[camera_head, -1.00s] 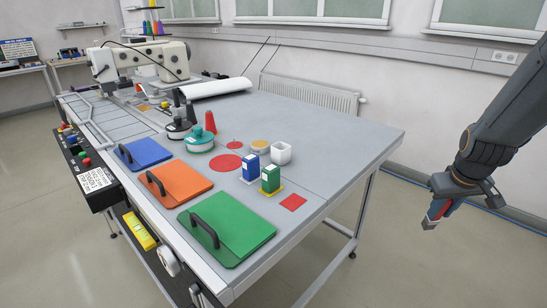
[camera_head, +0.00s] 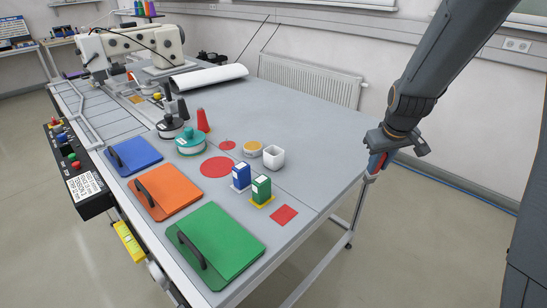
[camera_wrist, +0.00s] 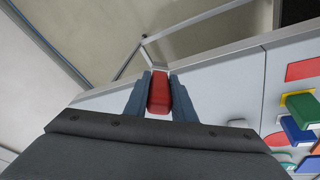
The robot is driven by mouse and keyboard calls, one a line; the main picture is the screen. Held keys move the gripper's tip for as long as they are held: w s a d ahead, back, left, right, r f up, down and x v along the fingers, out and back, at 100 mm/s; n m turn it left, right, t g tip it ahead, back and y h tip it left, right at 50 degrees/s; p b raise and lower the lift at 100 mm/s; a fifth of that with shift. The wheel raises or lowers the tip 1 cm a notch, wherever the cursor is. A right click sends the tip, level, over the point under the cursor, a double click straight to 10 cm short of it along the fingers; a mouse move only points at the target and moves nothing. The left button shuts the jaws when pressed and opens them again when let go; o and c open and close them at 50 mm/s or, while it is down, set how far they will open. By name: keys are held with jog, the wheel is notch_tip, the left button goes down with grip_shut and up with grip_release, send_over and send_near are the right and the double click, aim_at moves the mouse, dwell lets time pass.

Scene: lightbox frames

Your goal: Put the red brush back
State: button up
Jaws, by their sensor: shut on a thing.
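My gripper (camera_head: 377,163) is at the right edge of the table in the head view, above the edge and apart from the marks. It is shut on the red brush (camera_wrist: 159,93). In the wrist view the brush is a red block between the two dark blue-grey fingers; its far side and any bristles are hidden. On the grey table (camera_head: 330,130) lie a red square mark (camera_head: 283,215) near the front right edge, a large red round mark (camera_head: 216,167) and a small red round mark (camera_head: 227,145). All three look bare. The red square also shows in the wrist view (camera_wrist: 303,69).
A green box (camera_head: 261,189) and blue box (camera_head: 241,175) stand on the table left of the red square. A white cup (camera_head: 274,157), teal tape dispenser (camera_head: 190,141) and red cone (camera_head: 203,120) stand farther back. The table's right side is clear.

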jog(key=s+a+r+n+g+y, duration=0.1)
jog(key=s+a+r+n, duration=0.2)
jog(key=a+r+n, duration=0.35)
jog(key=s+a+r+n+g+y, duration=0.1)
jog(key=s+a+r+n, duration=0.2)
jog(key=a, duration=0.7)
jog(key=s+a+r+n+g+h, duration=0.1)
jog(key=s+a+r+n+g, duration=0.1)
jog(key=s+a+r+n, duration=0.8)
jog(key=s+a+n, duration=0.3)
jog(key=a+n, duration=0.1)
jog(key=n, duration=0.1)
jog(key=shift+s+a+r+h, duration=0.15)
jog(key=shift+s+h, duration=0.15)
jog(key=shift+s, duration=0.1)
